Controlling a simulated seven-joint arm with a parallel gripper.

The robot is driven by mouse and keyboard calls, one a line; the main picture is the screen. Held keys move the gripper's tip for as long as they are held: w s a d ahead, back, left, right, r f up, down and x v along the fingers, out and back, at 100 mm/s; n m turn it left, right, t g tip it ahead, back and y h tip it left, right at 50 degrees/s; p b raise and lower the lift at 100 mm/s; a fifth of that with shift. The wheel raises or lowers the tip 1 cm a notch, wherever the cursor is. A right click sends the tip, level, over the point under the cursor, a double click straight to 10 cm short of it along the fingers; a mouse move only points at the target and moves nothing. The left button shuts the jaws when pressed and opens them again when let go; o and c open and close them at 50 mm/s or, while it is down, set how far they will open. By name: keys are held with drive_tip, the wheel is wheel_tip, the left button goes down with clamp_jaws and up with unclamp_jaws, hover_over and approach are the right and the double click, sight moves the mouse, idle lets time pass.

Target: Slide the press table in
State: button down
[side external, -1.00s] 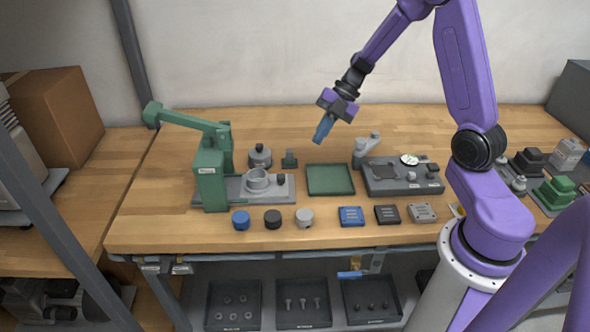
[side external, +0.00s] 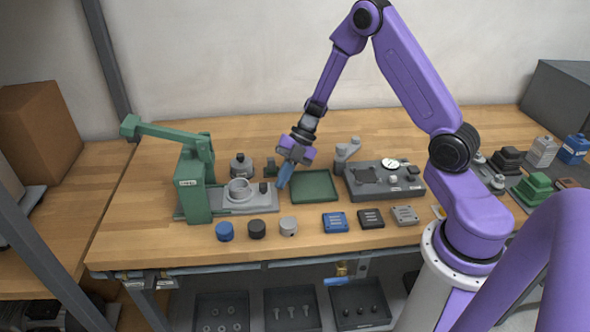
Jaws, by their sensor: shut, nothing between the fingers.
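The green press (side external: 194,192), with a long lever arm to the upper left, stands at the left of the workbench. Its grey press table (side external: 262,203) sticks out to the right of the press body. A round grey cup (side external: 240,190) and a small dark knob (side external: 264,188) are on the table. The cup sits outside the press body, to its right. My gripper (side external: 283,184) is shut and empty, its blue fingers pointing down just right of the knob, near the table's right end. I cannot tell whether it touches the table.
A green tray (side external: 315,187) lies right of my gripper, and a grey fixture block (side external: 384,181) is beyond it. Blue, black and grey caps (side external: 257,229) stand in front of the press. A grey pot (side external: 241,166) stands behind the table.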

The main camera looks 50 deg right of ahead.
drive_tip(key=shift+w+a, duration=0.55)
drive_tip(key=w+a, duration=0.8)
drive_tip(key=shift+w+a, duration=0.2)
drive_tip(key=shift+w, duration=0.05)
drive_tip(key=shift+r, duration=0.1)
